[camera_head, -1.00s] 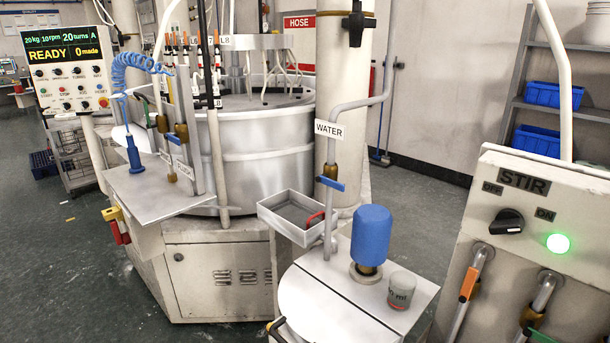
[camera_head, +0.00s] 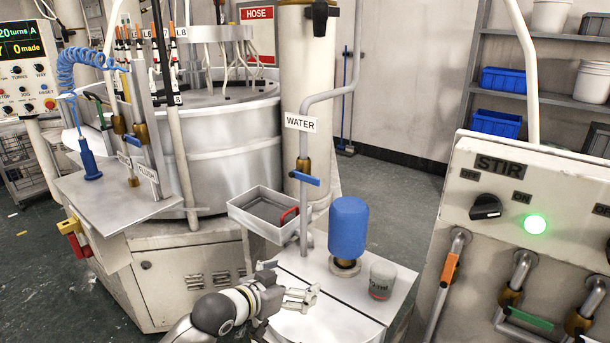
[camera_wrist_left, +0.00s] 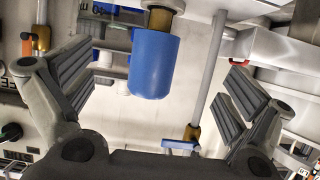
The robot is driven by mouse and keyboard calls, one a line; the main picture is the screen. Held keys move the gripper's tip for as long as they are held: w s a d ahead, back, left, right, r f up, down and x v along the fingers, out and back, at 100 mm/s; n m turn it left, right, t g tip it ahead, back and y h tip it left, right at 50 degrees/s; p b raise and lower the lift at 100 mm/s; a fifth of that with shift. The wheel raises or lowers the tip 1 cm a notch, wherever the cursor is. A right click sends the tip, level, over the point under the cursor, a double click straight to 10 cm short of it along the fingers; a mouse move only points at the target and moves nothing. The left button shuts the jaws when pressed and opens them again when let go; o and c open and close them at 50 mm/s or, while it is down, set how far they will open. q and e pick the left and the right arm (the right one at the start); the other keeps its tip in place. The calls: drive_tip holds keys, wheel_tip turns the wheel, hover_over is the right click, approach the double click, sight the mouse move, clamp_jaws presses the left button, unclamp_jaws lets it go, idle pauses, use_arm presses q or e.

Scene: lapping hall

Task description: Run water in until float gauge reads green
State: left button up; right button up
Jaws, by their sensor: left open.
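The water pipe (camera_head: 304,135) carries a white WATER label and a brass valve (camera_head: 302,164) with a blue lever (camera_head: 306,179), which lies crosswise to the upright pipe. My left gripper (camera_head: 302,297) is low, in front of and below this valve, open and empty over the pale cabinet top. In the left wrist view, which looks upside down, the blue lever (camera_wrist_left: 180,145) shows between the open fingers, further off. A blue cylinder (camera_head: 348,226) on a brass base stands on the cabinet, also seen in the wrist view (camera_wrist_left: 153,68). I cannot make out a float gauge. My right gripper is out of view.
A metal tray (camera_head: 240,216) with a red-handled item is beside the pipe. The STIR panel (camera_head: 498,185) with a lit green lamp (camera_head: 535,224) is at right. A large steel tank (camera_head: 235,150) stands behind.

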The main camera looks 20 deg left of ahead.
use_arm(q)
drive_tip(key=w+a+r+t, duration=0.1)
drive_tip(key=w+a+r, duration=0.15)
drive_tip(key=r, duration=0.25)
drive_tip(key=w+a+r+t, duration=0.1)
drive_tip(key=w+r, duration=0.3)
drive_tip(key=r, duration=0.1)
drive_tip(key=t+h, duration=0.2)
approach(305, 175)
drive_tip(key=shift+p+x, duration=1.3)
drive_tip(key=shift+x, duration=3.95)
drive_tip(key=shift+a, duration=0.1)
drive_tip(key=c, duration=1.5)
